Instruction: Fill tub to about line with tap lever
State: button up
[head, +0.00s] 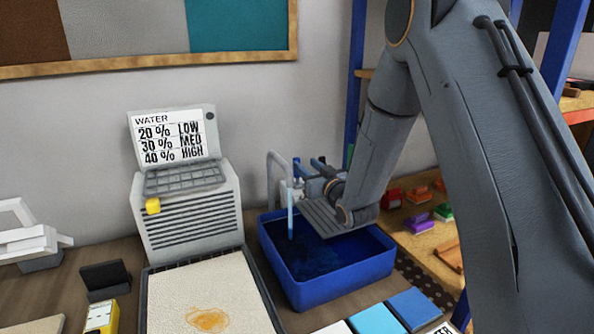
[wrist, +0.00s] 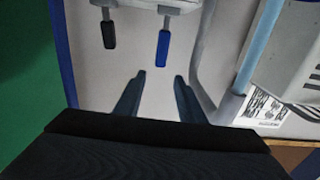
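The blue tub (head: 345,274) stands on the bench below the grey tap (head: 271,175). A light blue stream (head: 290,215) runs from the spout into dark water (head: 312,260) in the tub; it also shows in the wrist view (wrist: 258,48). I cannot make out a fill line. In the wrist view a blue lever (wrist: 163,48) and a dark grey lever (wrist: 109,34) hang side by side. My gripper (wrist: 160,76) is open and empty, its fingertips apart and close to the blue lever's end. In the head view my gripper (head: 318,168) is beside the tap, above the tub.
A grey machine (head: 190,222) with a sign (head: 172,137) reading WATER, 20% LOW, 30% MED, 40% HIGH stands left of the tub. A stained rug sample (head: 205,285) and coloured tiles (head: 376,320) lie in front. A shelf (head: 430,240) with small coloured items is at right.

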jog(key=shift+w+a+f+p, duration=0.2)
jog(key=shift+w+a+f, duration=0.25)
jog(key=shift+w, duration=0.85)
jog(key=shift+w+a+f+p, duration=0.25)
jog(key=shift+w+a, duration=0.35)
jog(key=shift+w, duration=0.75)
jog(key=shift+w+a+f+p, duration=0.15)
jog(key=shift+w+a+f, duration=0.3)
jog(key=shift+w, duration=0.85)
jog(key=shift+r, duration=0.1)
grip_shut()
